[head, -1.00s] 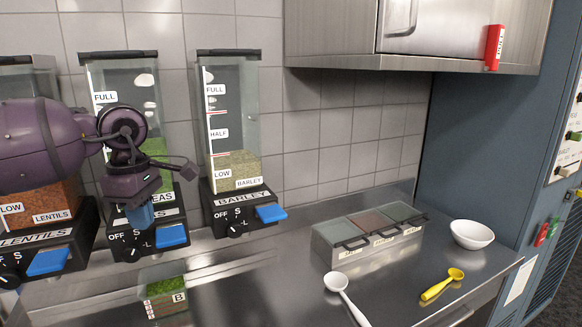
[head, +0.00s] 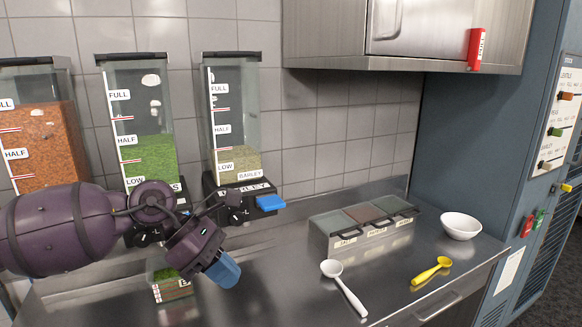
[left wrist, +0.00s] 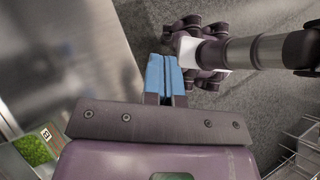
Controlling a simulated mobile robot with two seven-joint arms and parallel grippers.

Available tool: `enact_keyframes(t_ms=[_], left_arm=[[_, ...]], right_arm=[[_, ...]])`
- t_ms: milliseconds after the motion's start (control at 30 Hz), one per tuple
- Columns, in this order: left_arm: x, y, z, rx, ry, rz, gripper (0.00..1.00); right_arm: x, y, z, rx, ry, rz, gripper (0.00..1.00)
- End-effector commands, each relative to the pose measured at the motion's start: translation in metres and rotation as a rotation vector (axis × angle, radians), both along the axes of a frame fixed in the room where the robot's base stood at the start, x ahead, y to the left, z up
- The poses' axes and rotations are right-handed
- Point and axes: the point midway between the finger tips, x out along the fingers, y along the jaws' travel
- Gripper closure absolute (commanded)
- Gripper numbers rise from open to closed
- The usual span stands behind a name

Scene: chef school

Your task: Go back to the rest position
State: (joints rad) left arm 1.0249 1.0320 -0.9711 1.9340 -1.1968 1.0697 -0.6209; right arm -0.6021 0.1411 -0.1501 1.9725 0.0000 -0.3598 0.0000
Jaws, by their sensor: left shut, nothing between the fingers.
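My left gripper (head: 224,270) hangs over the steel counter in the head view, in front of the barley dispenser (head: 236,165). Its blue fingers point down and to the right. In the left wrist view the two blue fingers (left wrist: 165,76) are pressed together with nothing between them. My right gripper does not show in the head view.
The lentils (head: 48,125), peas (head: 148,160) and barley dispensers stand along the wall. A small container of green peas (head: 172,285) is below my left arm. A lidded three-part box (head: 365,240), white spoon (head: 343,287), yellow spoon (head: 430,271) and white bowl (head: 461,225) are on the counter.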

Motion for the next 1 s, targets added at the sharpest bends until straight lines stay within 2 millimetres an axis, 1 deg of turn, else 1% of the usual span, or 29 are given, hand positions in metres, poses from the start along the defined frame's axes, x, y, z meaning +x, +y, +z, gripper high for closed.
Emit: enact_keyframes(t_ms=[33, 100, 200, 300, 433, 567, 667, 733, 867, 967, 1000], left_arm=[[-0.011, -0.019, -0.005, -0.104, 0.054, 0.026, 1.0], [-0.021, -0.041, -0.002, -0.254, 0.125, 0.085, 1.0], [-0.032, -0.065, 0.006, -0.462, 0.241, 0.181, 1.0], [-0.037, -0.08, 0.018, -0.661, 0.369, 0.298, 1.0], [-0.035, -0.083, 0.031, -0.904, 0.551, 0.474, 1.0], [-0.025, -0.071, 0.038, -1.13, 0.742, 0.679, 1.0], [-0.016, -0.052, 0.035, -1.289, 0.894, 0.852, 1.0], [-0.01, -0.035, 0.028, -1.393, 1.003, 0.981, 1.0], [-0.004, 0.002, 0.003, -1.568, 1.203, 1.242, 1.0], [-0.006, 0.033, -0.025, -1.684, 1.353, 1.456, 1.0], [-0.009, 0.046, -0.038, -1.726, 1.413, 1.547, 1.0]], right_arm=[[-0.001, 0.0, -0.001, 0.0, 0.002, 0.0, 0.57], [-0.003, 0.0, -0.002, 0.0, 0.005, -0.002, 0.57], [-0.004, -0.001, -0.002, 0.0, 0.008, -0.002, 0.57], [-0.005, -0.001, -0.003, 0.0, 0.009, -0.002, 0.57], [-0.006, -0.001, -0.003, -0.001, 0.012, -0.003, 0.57], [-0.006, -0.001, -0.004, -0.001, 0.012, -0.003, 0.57], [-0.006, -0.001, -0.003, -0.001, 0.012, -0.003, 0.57], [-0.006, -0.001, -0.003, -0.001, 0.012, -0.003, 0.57], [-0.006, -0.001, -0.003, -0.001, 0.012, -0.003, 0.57], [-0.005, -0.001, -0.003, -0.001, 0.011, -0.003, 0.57], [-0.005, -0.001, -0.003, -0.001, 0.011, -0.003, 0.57]])
